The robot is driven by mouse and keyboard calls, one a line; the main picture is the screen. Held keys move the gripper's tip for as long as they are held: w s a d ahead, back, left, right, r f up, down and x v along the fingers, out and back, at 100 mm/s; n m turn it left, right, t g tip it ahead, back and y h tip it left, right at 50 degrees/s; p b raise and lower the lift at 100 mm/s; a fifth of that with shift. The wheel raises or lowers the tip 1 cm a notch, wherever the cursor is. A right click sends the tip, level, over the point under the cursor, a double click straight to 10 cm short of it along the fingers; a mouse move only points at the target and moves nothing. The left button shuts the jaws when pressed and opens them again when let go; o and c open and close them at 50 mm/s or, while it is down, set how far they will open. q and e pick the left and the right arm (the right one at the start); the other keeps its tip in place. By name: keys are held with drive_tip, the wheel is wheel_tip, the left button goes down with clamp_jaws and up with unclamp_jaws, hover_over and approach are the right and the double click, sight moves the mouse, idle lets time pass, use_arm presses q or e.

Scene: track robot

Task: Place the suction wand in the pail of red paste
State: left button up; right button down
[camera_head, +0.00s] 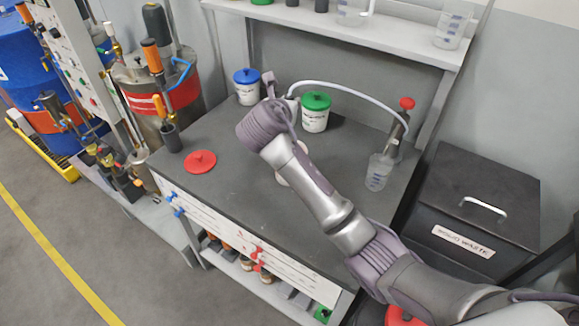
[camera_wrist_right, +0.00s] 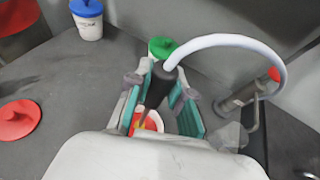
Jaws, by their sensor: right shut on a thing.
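My right gripper (camera_wrist_right: 155,100) is shut on the suction wand (camera_wrist_right: 165,85), whose dark body shows between the teal finger pads. In the head view my right arm reaches in from the lower right, and the gripper (camera_head: 277,92) is above the bench. A white hose (camera_head: 345,88) arches from the wand to the right. The open pail of red paste (camera_wrist_right: 153,121) shows below the fingers in the wrist view. In the head view my arm mostly hides the pail (camera_head: 281,180). I cannot tell whether the wand's tip is inside it. My left gripper is not in view.
A red lid (camera_head: 200,161) lies on the bench (camera_head: 225,205). A blue-lidded pail (camera_head: 247,86) and a green-lidded pail (camera_head: 315,112) stand at the back. A clear beaker (camera_head: 378,172) stands near the right edge, by a red-topped device (camera_head: 398,130). A dark waste bin (camera_head: 475,210) stands right of the bench.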

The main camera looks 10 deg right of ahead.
wheel_tip(320, 180, down, 5)
drive_tip(key=shift+s+f+p, duration=0.15)
drive_tip(key=shift+p, duration=0.2)
drive_tip(key=shift+f, duration=1.95)
drive_tip(key=c, duration=1.1)
unclamp_jaws()
drive_tip(key=shift+f, duration=0.1)
drive_tip(key=shift+o, duration=0.2)
drive_tip(key=v, duration=1.2)
drive_tip(key=shift+b, duration=0.4)
